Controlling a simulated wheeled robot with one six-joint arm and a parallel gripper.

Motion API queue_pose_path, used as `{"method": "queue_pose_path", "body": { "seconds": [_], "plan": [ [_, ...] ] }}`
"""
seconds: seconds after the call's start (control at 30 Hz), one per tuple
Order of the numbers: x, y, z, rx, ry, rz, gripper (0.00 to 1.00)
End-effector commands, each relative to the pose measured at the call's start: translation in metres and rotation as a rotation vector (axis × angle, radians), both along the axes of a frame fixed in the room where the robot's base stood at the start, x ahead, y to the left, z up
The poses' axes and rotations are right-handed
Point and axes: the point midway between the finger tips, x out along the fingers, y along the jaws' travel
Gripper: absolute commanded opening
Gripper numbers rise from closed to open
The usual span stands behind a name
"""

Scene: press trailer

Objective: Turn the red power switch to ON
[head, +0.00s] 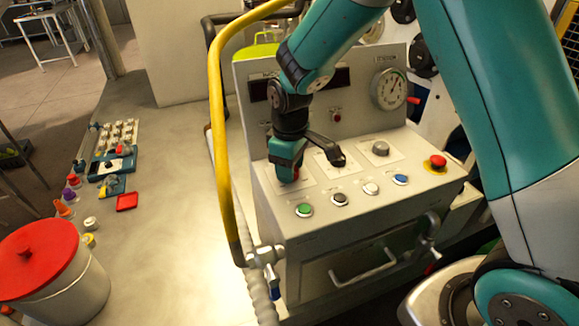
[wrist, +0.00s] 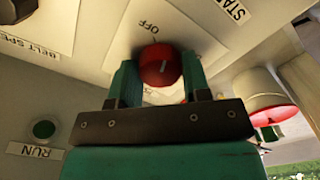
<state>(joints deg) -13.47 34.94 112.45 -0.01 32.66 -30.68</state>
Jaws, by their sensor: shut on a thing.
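The red power switch (wrist: 160,66) is a round red knob on a white plate of the machine's panel. In the wrist view the word OFF is printed above it, and a thin white mark shows on its face. My gripper (wrist: 160,82) is shut on the knob, one finger on each side. In the head view my gripper (head: 287,170) reaches down to the left part of the panel, and a bit of the red switch (head: 294,176) shows beneath it. The ON label cannot be made out; my gripper hides part of the plate.
Green (head: 304,210), black (head: 339,199), white (head: 371,188) and blue (head: 400,179) buttons line the panel's front. A grey knob (head: 380,149) and a red mushroom button (head: 437,162) lie to the right. A yellow pipe (head: 217,110) rises at the panel's left.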

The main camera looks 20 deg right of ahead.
Motion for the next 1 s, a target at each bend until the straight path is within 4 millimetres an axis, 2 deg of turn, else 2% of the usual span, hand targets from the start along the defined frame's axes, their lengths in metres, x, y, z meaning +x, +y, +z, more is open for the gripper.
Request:
{"method": "queue_pose_path", "body": {
  "seconds": [1.0],
  "plan": [
    [0.0012, 0.0001, 0.0011, 0.001, -0.004, -0.937, 0.20]
  ]
}}
